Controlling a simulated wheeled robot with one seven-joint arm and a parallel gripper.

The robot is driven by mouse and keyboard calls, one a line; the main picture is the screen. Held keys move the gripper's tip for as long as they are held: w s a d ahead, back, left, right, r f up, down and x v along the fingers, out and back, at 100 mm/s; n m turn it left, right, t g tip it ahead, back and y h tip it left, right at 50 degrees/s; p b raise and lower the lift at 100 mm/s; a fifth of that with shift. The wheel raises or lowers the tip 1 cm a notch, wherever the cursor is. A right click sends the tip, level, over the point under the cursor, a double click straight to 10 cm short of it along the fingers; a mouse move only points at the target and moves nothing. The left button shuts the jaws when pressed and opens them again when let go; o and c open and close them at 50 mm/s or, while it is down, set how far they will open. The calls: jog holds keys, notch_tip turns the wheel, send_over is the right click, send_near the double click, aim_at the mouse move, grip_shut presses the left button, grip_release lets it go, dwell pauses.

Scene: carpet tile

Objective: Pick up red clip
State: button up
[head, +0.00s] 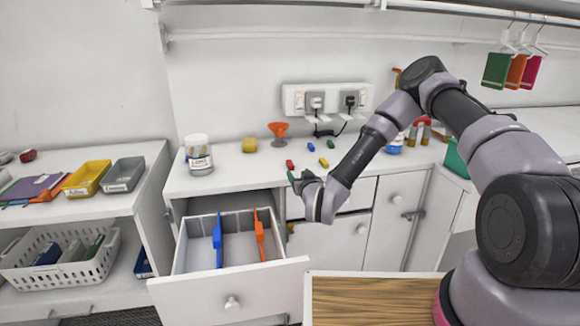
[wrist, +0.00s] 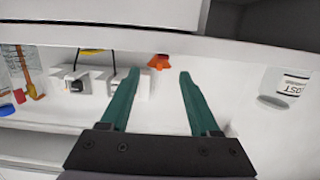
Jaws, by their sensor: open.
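My gripper (head: 297,180) shows in the head view just in front of and close to the red clip, near the counter's front edge. In the wrist view my gripper (wrist: 158,74) has its two green fingers spread apart with nothing between them. I cannot make out the red clip in the wrist view.
An open drawer (head: 230,284) with blue and orange items sticks out below the counter. A labelled jar (head: 198,155), a yellow block (head: 249,145) and an orange funnel (head: 278,132) stand on the counter. A power strip (head: 328,99) with plugs is on the wall.

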aim_at(291, 165)
jog(key=x, duration=0.9)
jog(key=shift+a+r, duration=0.15)
jog(key=shift+a, duration=0.15)
grip_shut()
